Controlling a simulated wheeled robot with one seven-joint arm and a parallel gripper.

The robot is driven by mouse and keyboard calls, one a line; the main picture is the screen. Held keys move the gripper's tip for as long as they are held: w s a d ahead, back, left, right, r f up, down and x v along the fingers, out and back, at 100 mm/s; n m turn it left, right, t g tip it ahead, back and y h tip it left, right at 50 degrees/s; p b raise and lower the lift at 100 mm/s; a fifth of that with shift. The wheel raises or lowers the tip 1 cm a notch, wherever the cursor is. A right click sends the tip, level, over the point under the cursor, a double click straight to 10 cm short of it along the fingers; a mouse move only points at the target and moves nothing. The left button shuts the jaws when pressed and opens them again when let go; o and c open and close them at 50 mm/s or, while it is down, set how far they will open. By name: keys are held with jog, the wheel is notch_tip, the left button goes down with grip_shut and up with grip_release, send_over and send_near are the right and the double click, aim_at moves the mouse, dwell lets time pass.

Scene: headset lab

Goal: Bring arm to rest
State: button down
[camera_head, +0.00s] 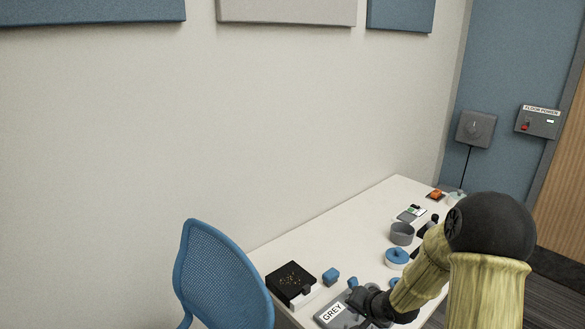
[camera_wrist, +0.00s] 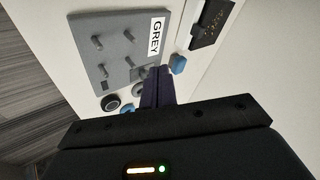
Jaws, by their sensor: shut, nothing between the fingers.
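My gripper (camera_wrist: 158,85) is shut and empty in the wrist view, its dark fingers together over the lower edge of a grey board. The grey board (camera_wrist: 108,38) carries several pegs and a white label reading GREY. In the head view the label end of the grey board (camera_head: 331,313) shows at the bottom. My arm bends over the table's near end there and hides much of the board. My fingertips cannot be made out clearly in the head view.
A white table (camera_head: 345,222) runs along the wall. On it are a black box (camera_head: 289,281), a blue block (camera_head: 331,277), a blue lidded piece (camera_head: 397,257) and a grey cup (camera_head: 402,233). A blue mesh chair (camera_head: 218,275) stands at the left against the table.

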jog(key=s+a+r+n+g+h, duration=0.1)
jog(key=s+r, duration=0.4)
jog(key=s, duration=0.5)
jog(key=s+r+n+g+h, duration=0.2)
jog(key=s+r+n+g, duration=0.1)
jog(key=s, duration=0.7)
jog(key=shift+a+r+n+g, duration=0.4)
jog(key=shift+r+n, duration=0.45)
jog(key=shift+n, duration=0.25)
